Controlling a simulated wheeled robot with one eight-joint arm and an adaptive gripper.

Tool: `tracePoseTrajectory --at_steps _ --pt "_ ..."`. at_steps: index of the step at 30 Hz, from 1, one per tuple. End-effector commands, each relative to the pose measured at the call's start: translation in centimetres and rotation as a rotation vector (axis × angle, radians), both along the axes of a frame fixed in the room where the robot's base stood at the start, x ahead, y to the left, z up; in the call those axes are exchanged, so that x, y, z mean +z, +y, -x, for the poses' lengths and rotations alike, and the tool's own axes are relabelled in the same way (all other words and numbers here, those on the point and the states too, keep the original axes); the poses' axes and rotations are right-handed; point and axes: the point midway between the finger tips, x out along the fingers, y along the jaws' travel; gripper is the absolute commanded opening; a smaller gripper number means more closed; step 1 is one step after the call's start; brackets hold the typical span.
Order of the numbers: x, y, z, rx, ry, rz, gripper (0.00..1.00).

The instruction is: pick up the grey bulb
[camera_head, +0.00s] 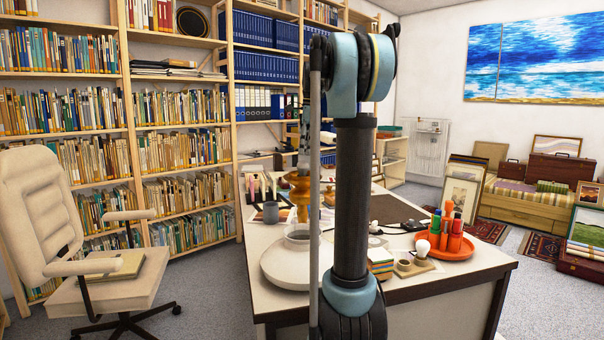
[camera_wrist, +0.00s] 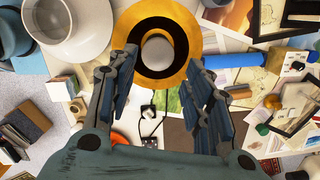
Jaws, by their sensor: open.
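Beyond the fingertips is a round amber thing (camera_wrist: 201,45) with a black ring and a rounded grey centre (camera_wrist: 158,50); I cannot tell whether that centre is a bulb. An amber turned piece (camera_head: 300,190) shows on the desk in the head view, partly hidden by my arm. My gripper is mostly hidden there behind my arm.
A beige chair (camera_head: 45,215) stands at the left. Bookshelves line the back wall.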

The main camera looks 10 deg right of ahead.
Motion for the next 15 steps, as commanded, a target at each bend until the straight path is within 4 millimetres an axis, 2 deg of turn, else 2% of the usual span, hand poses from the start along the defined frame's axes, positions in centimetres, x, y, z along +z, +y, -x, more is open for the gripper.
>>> tracePoseTrajectory --at_steps 3,11,15 --pt "-1.6 0.2 0.0 0.000 0.000 0.000 0.46" --pt "-3.1 0.4 0.0 0.000 0.000 0.000 0.46" --pt "-4.8 0.8 0.0 0.001 0.000 0.000 0.46"
